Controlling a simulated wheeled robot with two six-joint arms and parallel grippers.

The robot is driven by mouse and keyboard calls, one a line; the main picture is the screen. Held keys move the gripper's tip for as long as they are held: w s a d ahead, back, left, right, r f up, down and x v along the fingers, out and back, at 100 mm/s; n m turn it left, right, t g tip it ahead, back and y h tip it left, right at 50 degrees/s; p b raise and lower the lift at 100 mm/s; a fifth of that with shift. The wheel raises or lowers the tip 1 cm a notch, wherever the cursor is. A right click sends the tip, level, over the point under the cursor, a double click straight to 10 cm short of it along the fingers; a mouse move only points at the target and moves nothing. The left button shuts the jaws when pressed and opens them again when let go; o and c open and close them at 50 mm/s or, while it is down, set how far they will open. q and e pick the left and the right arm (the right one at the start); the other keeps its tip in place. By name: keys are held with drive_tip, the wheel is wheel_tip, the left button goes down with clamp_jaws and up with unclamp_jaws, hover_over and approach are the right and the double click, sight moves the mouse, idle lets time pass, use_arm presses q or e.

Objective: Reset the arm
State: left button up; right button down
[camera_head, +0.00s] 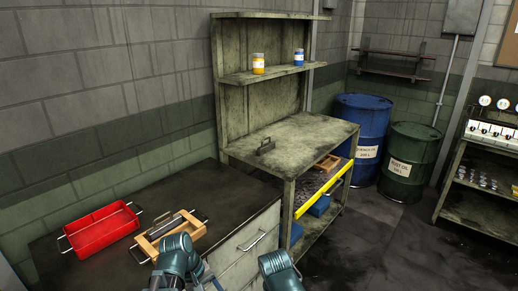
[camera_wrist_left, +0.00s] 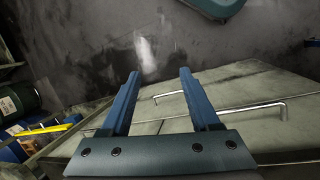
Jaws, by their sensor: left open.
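My left gripper (camera_wrist_left: 160,76) is open and empty in the left wrist view, with its two blue fingers spread apart above the grey drawer cabinet. In the head view my left arm is at the bottom centre, and the blue gripper (camera_head: 209,280) shows partly beside it, near the cabinet's front edge. A teal link of my right arm is at the bottom of the head view; its gripper is out of frame.
A red tray (camera_head: 102,229) and a wooden tray (camera_head: 168,239) lie on the dark worktop (camera_head: 70,265). A metal shelf bench (camera_head: 300,135) stands behind, with a yellow bar (camera_head: 322,189) along its front. Blue (camera_head: 361,125) and green (camera_head: 411,160) drums stand further right. The floor between is clear.

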use_arm(q)
drive_tip(key=s+d+r+m+y+p, duration=0.1)
drive_tip(key=s+d+m+y, duration=0.4)
drive_tip(key=m, duration=0.5)
drive_tip(key=shift+d+p, duration=0.35)
drive_tip(key=shift+d, duration=0.8)
